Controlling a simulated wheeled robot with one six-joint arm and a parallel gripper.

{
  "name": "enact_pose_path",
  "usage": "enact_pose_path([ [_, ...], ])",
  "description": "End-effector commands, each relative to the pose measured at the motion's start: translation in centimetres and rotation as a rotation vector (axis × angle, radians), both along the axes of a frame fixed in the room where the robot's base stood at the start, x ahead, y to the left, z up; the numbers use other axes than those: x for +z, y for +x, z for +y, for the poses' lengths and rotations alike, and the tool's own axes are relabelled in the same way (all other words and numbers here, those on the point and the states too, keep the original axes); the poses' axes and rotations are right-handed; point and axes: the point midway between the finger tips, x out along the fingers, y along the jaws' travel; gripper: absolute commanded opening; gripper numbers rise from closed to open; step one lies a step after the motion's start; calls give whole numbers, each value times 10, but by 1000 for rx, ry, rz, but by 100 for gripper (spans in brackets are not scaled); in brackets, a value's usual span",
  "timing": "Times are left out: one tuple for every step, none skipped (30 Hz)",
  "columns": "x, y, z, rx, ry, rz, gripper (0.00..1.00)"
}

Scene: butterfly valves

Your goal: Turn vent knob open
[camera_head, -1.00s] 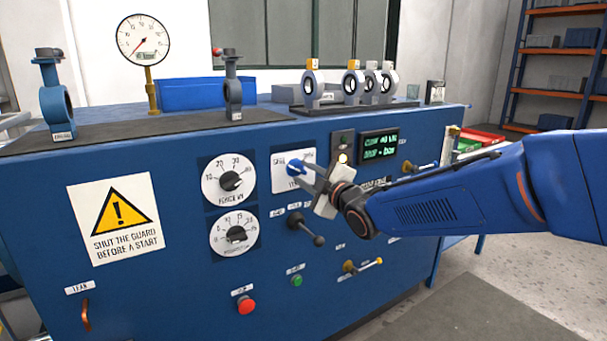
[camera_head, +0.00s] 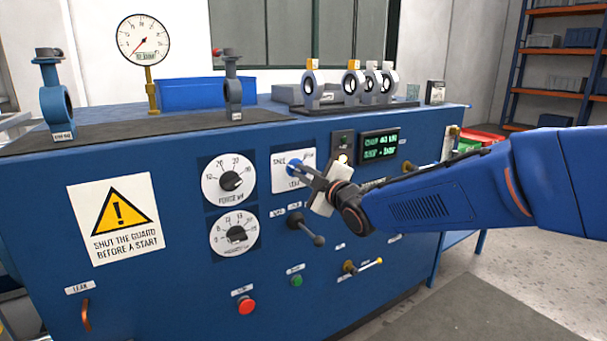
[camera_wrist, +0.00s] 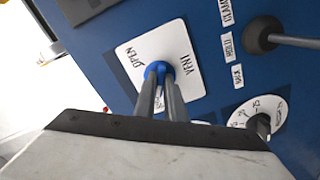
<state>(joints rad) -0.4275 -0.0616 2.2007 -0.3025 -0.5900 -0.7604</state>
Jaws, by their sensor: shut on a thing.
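The vent knob (camera_head: 292,167) is a small blue knob on a white plate (camera_head: 280,184) on the front of the blue bench. In the wrist view the blue knob (camera_wrist: 158,68) sits between my fingertips, and the white plate (camera_wrist: 187,48) reads OPEN and VENT. My gripper (camera_head: 297,168) reaches in from the right and is shut on the knob. In the wrist view my gripper (camera_wrist: 160,82) has its two grey fingers on either side of the knob. The fingers hide part of the knob, so its exact pointing angle is hard to read.
Two dials (camera_head: 228,180) (camera_head: 235,233) are left of the plate. A black ball-ended lever (camera_head: 305,230) sticks out just below my gripper. A red button (camera_head: 246,305) is lower down.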

Motion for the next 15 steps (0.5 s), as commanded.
enact_pose_path([
  [-1, 0, 0, 1, 14, 10, 0],
  [-1, 0, 0, 1, 24, 17, 0],
  [-1, 0, 0, 1, 41, 29, 0],
  [-1, 0, 0, 1, 54, 38, 0],
  [-1, 0, 0, 1, 71, 49, 0],
  [-1, 0, 0, 1, 93, 64, 0],
  [-1, 0, 0, 1, 111, 76, 0],
  [-1, 0, 0, 1, 131, 90, 0],
  [-1, 0, 0, 1, 159, 108, 0],
  [-1, 0, 0, 1, 181, 123, 0],
  [-1, -1, 0, 1, 203, 138, 0],
  [-1, 0, 0, 1, 235, 160, 0],
  [-1, -1, 0, 1, 258, 175, 0],
  [-1, -1, 0, 0, 282, 192, 0],
  [-1, -1, 0, 0, 313, 213, 0],
])
